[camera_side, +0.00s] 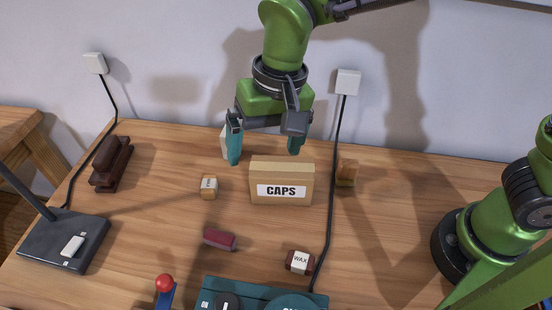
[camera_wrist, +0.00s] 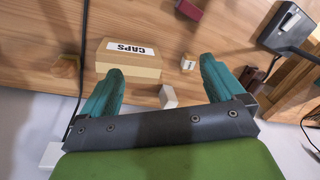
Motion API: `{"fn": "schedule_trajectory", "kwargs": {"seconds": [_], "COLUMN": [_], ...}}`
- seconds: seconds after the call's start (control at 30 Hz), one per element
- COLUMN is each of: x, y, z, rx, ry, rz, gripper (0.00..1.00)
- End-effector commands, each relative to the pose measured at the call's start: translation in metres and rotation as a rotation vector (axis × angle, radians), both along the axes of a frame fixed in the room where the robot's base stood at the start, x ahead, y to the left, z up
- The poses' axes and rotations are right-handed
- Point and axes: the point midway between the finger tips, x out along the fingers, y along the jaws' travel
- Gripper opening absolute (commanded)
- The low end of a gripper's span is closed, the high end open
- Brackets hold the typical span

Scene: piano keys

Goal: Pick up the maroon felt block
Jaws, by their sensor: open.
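The maroon felt block (camera_side: 219,240) lies flat on the wooden table, in front of and left of the CAPS box in the side view. In the wrist view it shows near the top edge (camera_wrist: 189,9), apart from my fingers. My gripper (camera_side: 265,151) has two teal fingers spread wide, with nothing between them. It hangs behind the CAPS box, well back from the maroon block and above the table. Both fingers also show in the wrist view (camera_wrist: 160,72).
The tan CAPS box (camera_side: 282,181) stands between my gripper and the table's front. A small tan block (camera_side: 209,187), a WAX block (camera_side: 300,262), a white block (camera_wrist: 168,96) and a black cable (camera_side: 330,200) are nearby. A teal device (camera_side: 262,294) sits at the front.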

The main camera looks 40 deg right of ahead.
Motion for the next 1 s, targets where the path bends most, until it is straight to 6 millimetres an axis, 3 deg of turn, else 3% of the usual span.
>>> {"fn": "schedule_trajectory", "kwargs": {"seconds": [0.03, 0.1, 0.2, 0.27, 0.4, 0.57, 0.67, 1.0], "x": [-0.002, -0.004, -0.008, -0.008, 0.001, -0.002, -0.002, -0.002], "y": [0.029, 0.06, 0.096, 0.108, 0.114, 0.11, 0.11, 0.109], "z": [-0.012, -0.023, -0.034, -0.035, -0.017, -0.02, -0.033, -0.106], "rx": [-0.03, -0.068, -0.114, -0.128, -0.117, -0.13, -0.133, -0.133], "ry": [0.032, 0.064, 0.089, 0.095, 0.098, 0.118, 0.117, 0.12], "rz": [-0.03, -0.109, -0.257, -0.362, -0.577, -0.683, -0.689, -0.687], "gripper": [0.96, 0.96, 0.96, 0.96, 0.96, 0.96, 0.96, 0.96]}}
